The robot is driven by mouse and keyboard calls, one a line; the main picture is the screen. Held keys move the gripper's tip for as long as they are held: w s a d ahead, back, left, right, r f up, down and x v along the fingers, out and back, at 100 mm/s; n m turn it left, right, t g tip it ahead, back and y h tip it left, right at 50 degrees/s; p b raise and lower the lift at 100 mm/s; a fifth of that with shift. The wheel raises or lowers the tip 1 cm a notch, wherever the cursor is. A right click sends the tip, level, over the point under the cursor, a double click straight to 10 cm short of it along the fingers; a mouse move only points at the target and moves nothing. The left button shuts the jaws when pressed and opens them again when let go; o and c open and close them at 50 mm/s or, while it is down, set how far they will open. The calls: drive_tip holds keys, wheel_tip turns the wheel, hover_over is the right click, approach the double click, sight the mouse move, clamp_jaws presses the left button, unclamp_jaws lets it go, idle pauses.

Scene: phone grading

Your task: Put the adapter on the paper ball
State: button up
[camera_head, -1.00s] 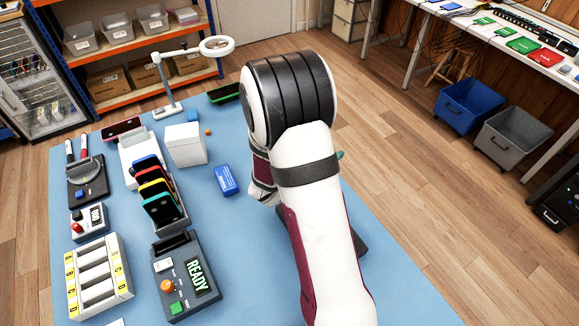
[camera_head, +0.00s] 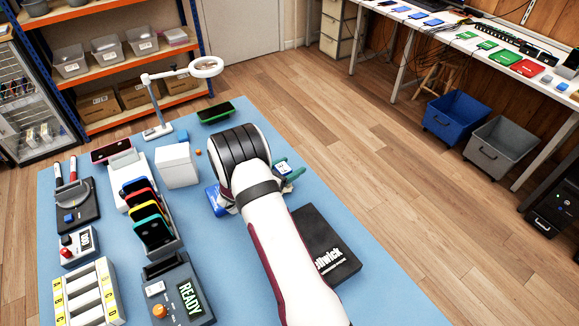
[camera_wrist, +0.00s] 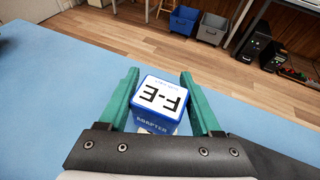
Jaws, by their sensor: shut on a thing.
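The adapter (camera_wrist: 160,98) is a small blue box with a white top marked "F-E" and "ADAPTER" on its side. My gripper (camera_wrist: 160,84) is shut on it, with a teal finger on each side. In the head view the adapter (camera_head: 284,169) shows just right of my arm, between the teal fingertips (camera_head: 289,168), over the blue mat. I cannot make out a paper ball in either view; my arm hides part of the mat. A small orange ball (camera_head: 198,152) lies beside the white box.
A black box (camera_head: 322,246) lies right of my arm. A blue item (camera_head: 213,198) is partly hidden left of my arm.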

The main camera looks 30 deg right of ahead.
drive_tip(key=o, duration=1.3)
drive_tip(key=shift+f, duration=0.1)
drive_tip(key=shift+o, duration=0.2)
